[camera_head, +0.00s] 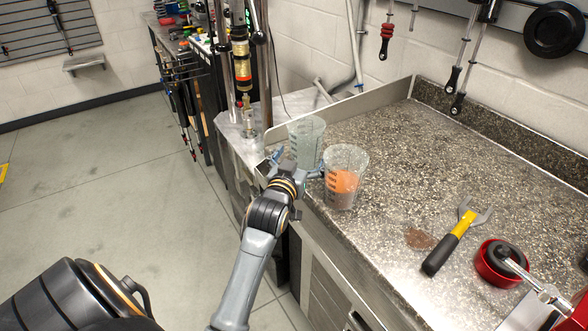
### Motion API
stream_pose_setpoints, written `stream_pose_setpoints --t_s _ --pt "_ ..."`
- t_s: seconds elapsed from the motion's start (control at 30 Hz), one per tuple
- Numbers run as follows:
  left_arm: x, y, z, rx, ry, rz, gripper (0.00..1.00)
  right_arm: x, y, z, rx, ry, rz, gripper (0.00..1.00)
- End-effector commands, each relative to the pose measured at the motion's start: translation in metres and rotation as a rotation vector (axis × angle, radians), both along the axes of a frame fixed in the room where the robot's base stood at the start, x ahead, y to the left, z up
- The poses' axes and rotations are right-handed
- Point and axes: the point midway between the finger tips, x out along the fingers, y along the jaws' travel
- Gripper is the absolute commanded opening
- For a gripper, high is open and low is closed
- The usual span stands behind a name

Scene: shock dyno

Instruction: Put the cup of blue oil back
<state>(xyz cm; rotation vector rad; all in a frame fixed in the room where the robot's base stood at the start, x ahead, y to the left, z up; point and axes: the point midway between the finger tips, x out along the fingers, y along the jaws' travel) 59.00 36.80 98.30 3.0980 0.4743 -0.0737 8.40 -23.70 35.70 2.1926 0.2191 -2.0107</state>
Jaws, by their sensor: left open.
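A clear, tapered cup (306,130) stands at the left end of the speckled counter (400,130). It looks pale grey-green, and I cannot make out blue oil in it. My left gripper (297,164) is open at the near side of this cup, with a fingertip toward each side of its lower part. The gripper hides the cup's base, and I cannot tell whether the fingers touch it. A second clear cup (345,160) with orange liquid stands just right of the gripper. My right gripper is not in view.
A yellow-and-black wrench (452,242) and a red ring-shaped tool (497,264) lie on the right of the counter. A shock absorber (242,65) stands in the machine behind the left cup. A raised metal edge (340,100) runs behind the cups.

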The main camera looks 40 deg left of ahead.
Motion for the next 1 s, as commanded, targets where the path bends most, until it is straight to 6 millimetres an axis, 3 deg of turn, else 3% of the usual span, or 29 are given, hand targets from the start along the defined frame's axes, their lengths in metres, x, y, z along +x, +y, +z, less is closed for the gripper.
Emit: stream_pose_setpoints --t_s 0.2,0.4,0.6,1.0 --pt "-0.048 -0.015 0.0 -0.002 0.002 0.0 0.98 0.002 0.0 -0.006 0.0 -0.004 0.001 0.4" --pt "-0.078 -0.025 0.002 -0.002 0.002 0.0 0.98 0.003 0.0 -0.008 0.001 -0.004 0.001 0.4" --pt "-0.089 -0.028 0.004 0.0 0.0 0.0 0.98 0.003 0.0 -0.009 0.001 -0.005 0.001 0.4" --pt "-0.09 -0.028 0.005 0.0 0.0 0.0 0.98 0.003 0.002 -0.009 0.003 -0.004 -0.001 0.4"
